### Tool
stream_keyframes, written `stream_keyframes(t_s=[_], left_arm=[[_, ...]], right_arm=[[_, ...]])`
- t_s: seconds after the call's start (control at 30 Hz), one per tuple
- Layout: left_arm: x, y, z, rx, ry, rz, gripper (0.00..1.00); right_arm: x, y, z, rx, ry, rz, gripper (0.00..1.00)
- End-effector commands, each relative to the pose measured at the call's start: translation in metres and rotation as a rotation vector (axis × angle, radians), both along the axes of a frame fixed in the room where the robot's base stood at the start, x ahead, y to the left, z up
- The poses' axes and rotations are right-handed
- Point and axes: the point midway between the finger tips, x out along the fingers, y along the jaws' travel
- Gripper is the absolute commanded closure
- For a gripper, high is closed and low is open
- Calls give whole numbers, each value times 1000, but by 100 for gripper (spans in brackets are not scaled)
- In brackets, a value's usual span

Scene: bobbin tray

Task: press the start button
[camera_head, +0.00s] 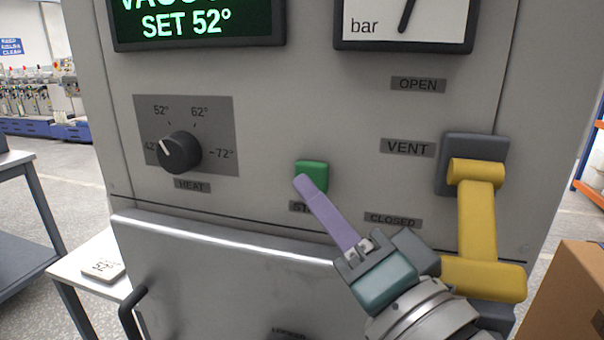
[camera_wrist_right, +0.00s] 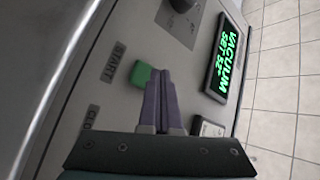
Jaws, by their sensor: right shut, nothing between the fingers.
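The green start button (camera_head: 312,172) sits on the grey machine panel, above a START label that my fingers partly cover. My right gripper (camera_head: 301,182) is shut and empty. Its purple fingertips overlap the lower left part of the button in the head view. In the right wrist view the green button (camera_wrist_right: 140,74) shows just left of the shut fingers (camera_wrist_right: 160,74). I cannot tell whether the fingertips touch the button. My left gripper is not in view.
A black heat knob (camera_head: 179,152) is left of the button. A yellow vent lever (camera_head: 478,220) stands out close to the right of my right gripper. A display (camera_head: 196,22) reads SET 52°. A cardboard box (camera_head: 570,295) is at lower right.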

Motion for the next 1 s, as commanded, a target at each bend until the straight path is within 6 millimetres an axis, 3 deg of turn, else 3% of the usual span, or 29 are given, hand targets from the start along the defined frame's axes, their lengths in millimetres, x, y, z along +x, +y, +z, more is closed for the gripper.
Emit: stream_keyframes(t_s=[0.4, 1.0], left_arm=[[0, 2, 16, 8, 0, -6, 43], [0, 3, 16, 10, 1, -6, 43]], right_arm=[[-36, 12, 1, 1, 2, 0, 100], [-38, 13, 0, 1, 0, 0, 100]])
